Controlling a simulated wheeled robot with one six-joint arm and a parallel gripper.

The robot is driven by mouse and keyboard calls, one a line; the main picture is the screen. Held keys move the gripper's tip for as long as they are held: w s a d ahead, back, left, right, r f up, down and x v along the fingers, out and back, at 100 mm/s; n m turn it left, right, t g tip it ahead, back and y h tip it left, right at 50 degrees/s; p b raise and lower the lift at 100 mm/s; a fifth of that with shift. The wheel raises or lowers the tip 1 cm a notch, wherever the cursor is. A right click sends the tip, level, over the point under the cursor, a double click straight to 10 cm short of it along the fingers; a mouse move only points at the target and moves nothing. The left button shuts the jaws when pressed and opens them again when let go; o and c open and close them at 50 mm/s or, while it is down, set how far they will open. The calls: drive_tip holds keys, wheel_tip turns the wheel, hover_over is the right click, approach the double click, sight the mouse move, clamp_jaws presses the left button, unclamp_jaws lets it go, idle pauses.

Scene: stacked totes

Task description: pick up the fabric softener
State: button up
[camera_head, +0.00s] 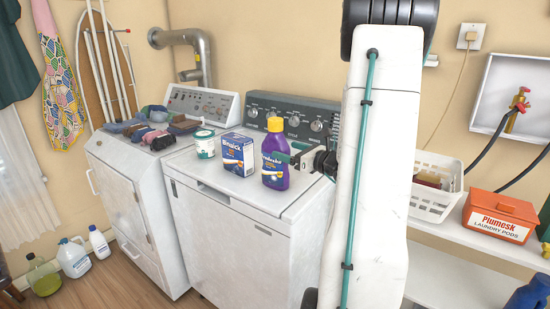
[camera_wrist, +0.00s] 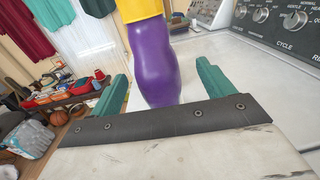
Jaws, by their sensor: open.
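A purple bottle with a yellow cap (camera_head: 275,172), taken to be the fabric softener, stands upright on top of the white washer (camera_head: 230,200). It also shows large in the wrist view as a purple bottle (camera_wrist: 157,65), its label turned away. My gripper (camera_head: 290,157) is open, at the right side of the bottle in the head view. In the wrist view my gripper (camera_wrist: 160,75) has its two teal fingers on either side of the bottle's outline, with a gap on each side. How deep the bottle sits between them is hard to tell.
Folded socks (camera_head: 155,130) lie on the left machine. A control panel (camera_head: 290,118) rises behind. A white basket (camera_head: 435,190) and orange box (camera_head: 500,215) are on a shelf at right.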

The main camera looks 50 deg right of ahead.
sight(275, 147)
drive_tip(key=w, duration=0.5)
drive_tip(key=shift+w+a, duration=0.3)
drive_tip(key=shift+a, duration=0.1)
drive_tip(key=c, duration=1.7)
